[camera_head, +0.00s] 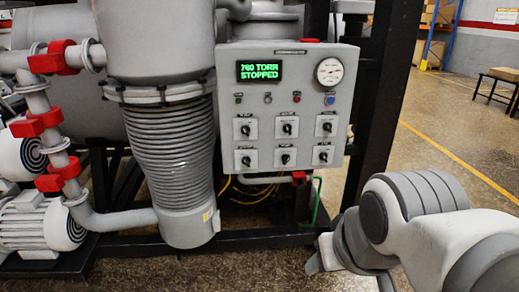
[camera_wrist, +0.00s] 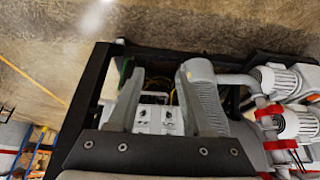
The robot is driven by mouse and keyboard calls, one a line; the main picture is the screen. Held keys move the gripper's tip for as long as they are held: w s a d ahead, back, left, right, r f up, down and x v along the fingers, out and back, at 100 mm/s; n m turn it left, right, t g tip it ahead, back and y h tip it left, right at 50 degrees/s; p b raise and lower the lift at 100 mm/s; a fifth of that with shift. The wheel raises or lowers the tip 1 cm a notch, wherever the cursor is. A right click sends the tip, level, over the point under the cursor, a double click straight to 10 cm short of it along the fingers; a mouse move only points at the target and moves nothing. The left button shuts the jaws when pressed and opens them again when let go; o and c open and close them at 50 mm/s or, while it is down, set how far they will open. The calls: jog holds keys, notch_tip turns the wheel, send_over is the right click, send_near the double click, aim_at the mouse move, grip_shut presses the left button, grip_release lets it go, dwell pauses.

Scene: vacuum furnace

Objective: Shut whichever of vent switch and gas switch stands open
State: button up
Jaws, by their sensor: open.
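The grey control panel (camera_head: 228,100) faces me in the head view, with two rows of dark rotary switches on white plates. They include an upper left switch (camera_head: 245,129), an upper middle switch (camera_head: 287,129), an upper right switch (camera_head: 327,127), a lower left switch (camera_head: 245,161), a lower middle switch (camera_head: 285,159) and a lower right switch (camera_head: 323,156). Their labels are too small to read, so I cannot tell which are vent and gas, or which stands open. My gripper (camera_wrist: 160,85) is open and empty, its fingers apart; the panel shows upside down between them.
A green display (camera_head: 260,71) reads 760 TORR STOPPED. A round gauge (camera_head: 329,71) sits beside it. A black frame post (camera_head: 385,90) stands right of the panel. A ribbed grey column (camera_head: 170,140) and red-clamped pipes (camera_head: 45,125) are left. Floor is free at right.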

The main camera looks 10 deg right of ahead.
jog(key=shift+w, duration=0.1)
jog(key=shift+c, duration=0.3)
jog(key=m+t+b, duration=0.6)
jog(key=t+b, duration=0.6)
jog(key=b, duration=0.2)
send_near(288, 160)
jog(key=w, duration=0.8)
jog(key=shift+w+a+f, duration=0.1)
jog(key=shift+w+f, duration=0.05)
jog(key=shift+w, duration=0.05)
grip_shut()
